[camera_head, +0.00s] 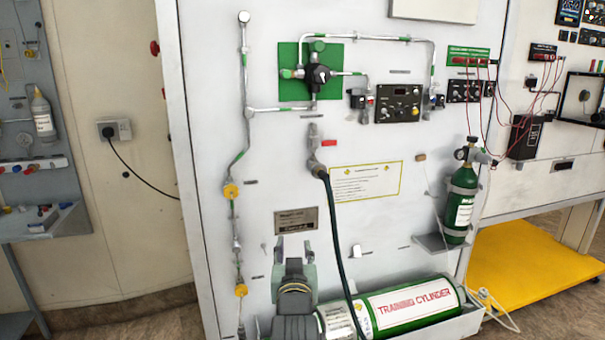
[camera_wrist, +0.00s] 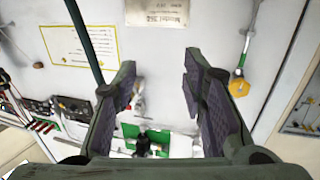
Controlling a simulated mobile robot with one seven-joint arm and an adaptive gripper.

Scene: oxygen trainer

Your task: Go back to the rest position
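My gripper (camera_head: 294,256) shows at the bottom of the head view, in front of the white trainer panel (camera_head: 270,180). Its fingers point up, below the small metal nameplate (camera_head: 297,219). In the wrist view my gripper (camera_wrist: 160,80) has its two dark padded fingers wide apart. Nothing is held between them; the panel shows through the gap. The wrist picture is upside down, with the nameplate (camera_wrist: 157,12) at the top and the green plate (camera_wrist: 180,143) at the bottom.
The green training cylinder (camera_head: 415,302) lies at the panel's foot, right of my gripper. A dark hose (camera_head: 335,235) hangs close to the gripper's right. Yellow valves (camera_head: 231,191) on a pipe are to its left. A small green cylinder (camera_head: 459,205) stands on a bracket.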

